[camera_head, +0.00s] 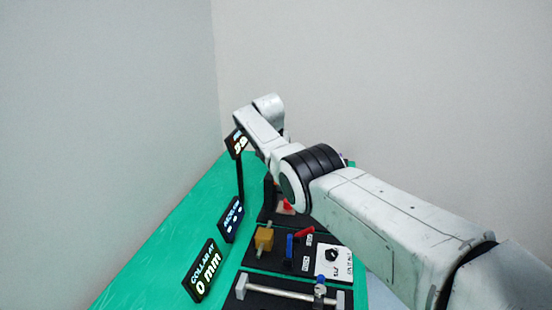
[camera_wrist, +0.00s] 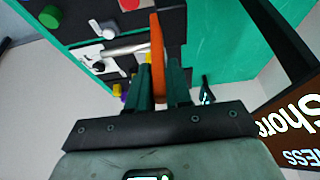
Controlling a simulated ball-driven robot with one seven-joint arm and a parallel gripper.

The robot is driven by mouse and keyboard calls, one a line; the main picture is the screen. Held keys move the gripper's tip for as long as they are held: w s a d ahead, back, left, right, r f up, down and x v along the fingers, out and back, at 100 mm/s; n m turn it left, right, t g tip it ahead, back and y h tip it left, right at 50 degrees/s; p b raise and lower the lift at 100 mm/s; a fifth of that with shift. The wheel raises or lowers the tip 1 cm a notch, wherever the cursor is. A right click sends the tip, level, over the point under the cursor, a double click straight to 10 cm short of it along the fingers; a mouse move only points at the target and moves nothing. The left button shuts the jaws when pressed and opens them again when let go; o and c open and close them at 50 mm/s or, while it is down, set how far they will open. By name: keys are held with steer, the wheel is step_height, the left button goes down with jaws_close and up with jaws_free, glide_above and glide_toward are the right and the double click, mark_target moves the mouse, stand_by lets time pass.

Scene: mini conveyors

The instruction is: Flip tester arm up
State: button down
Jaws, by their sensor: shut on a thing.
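In the wrist view, my gripper (camera_wrist: 160,85) is shut on an upright, narrow orange piece (camera_wrist: 157,45), which stands up between the two dark green fingers. It looks like the tester arm, but its base and pivot are hidden behind the fingers. A silver rod (camera_wrist: 128,49) runs from a white bracket plate (camera_wrist: 88,56) toward the orange piece; whether they join I cannot tell. In the head view, my arm covers the gripper and the orange piece, at the far end of the green table (camera_head: 165,245).
Display signs (camera_head: 205,270) stand along the table's left side; a large sign (camera_wrist: 295,125) is close at right in the wrist view. Black panels hold a yellow block (camera_head: 264,239), a blue lever (camera_head: 289,247), a red lever (camera_head: 304,231) and a black knob (camera_head: 332,255). A wall stands behind.

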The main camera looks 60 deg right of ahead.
steer(key=c, duration=1.1)
jaws_free()
steer(key=shift+w+f, duration=0.1)
steer(key=shift+a+r, duration=0.25)
steer(key=shift+r, duration=0.4)
steer(key=v, duration=0.9)
steer(key=shift+r, duration=0.2)
steer(key=shift+f, duration=0.1)
